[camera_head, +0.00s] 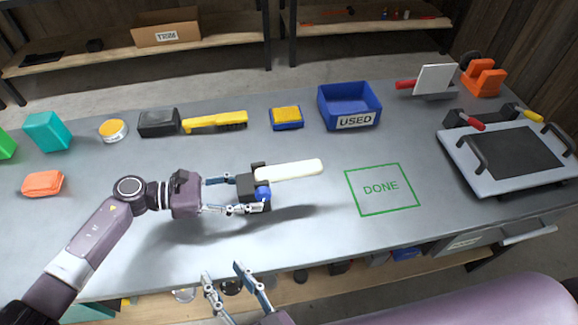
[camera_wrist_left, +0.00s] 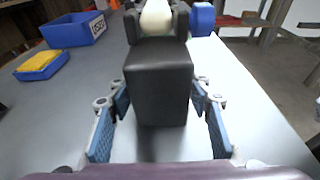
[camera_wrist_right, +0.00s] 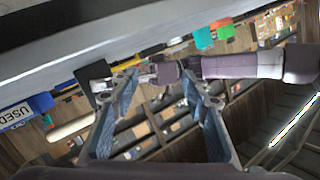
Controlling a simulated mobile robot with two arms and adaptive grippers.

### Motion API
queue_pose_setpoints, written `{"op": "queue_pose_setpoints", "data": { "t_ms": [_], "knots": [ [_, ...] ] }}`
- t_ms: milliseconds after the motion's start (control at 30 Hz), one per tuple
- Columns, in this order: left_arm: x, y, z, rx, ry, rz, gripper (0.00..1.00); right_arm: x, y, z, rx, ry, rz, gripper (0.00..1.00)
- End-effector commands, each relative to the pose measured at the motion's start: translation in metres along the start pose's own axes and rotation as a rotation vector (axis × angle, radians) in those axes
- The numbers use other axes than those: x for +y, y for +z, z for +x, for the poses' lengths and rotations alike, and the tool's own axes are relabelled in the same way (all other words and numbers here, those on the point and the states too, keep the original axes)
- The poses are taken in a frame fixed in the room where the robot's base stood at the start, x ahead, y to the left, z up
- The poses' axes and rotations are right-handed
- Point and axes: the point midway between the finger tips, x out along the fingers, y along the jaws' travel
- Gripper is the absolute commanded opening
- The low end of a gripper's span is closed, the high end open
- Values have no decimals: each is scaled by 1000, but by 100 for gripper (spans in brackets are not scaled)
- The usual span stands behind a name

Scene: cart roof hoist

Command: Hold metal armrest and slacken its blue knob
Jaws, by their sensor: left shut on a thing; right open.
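The armrest has a long cream pad (camera_head: 290,170) and a black bracket (camera_head: 250,188). Its blue knob (camera_head: 263,193) sits on the bracket's near side. My left gripper (camera_head: 240,195) is shut on the black bracket (camera_wrist_left: 158,85), a finger on each side. The shadow beside it suggests it is held above the table. In the left wrist view the blue knob (camera_wrist_left: 203,18) shows right of the cream pad (camera_wrist_left: 155,18). My right gripper (camera_head: 224,270) is open and empty at the table's near edge, apart from the knob. The right wrist view shows the pad (camera_wrist_right: 72,128) left of its fingers.
A blue USED bin (camera_head: 350,105) stands at the back, beside a blue box with yellow contents (camera_head: 287,118). A green DONE square (camera_head: 380,188) right of the armrest is empty. A grey tray (camera_head: 455,150) with black handles is at the right.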

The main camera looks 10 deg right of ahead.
Motion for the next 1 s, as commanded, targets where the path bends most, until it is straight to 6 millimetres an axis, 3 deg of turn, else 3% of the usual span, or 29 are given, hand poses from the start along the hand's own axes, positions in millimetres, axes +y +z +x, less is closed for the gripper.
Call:
{"op": "queue_pose_setpoints", "data": {
  "t_ms": [100,333,633,1000],
  "knots": [
    [0,-1,0,1,-1,0,23,31,-31,4,111,131,-1,42],
    [0,-1,0,1,0,0,23,71,-73,-2,281,296,7,42],
    [0,-1,0,1,0,0,23,85,-90,0,345,348,11,42],
    [0,0,0,1,0,0,23,101,-105,42,344,347,11,42]
  ]
}}
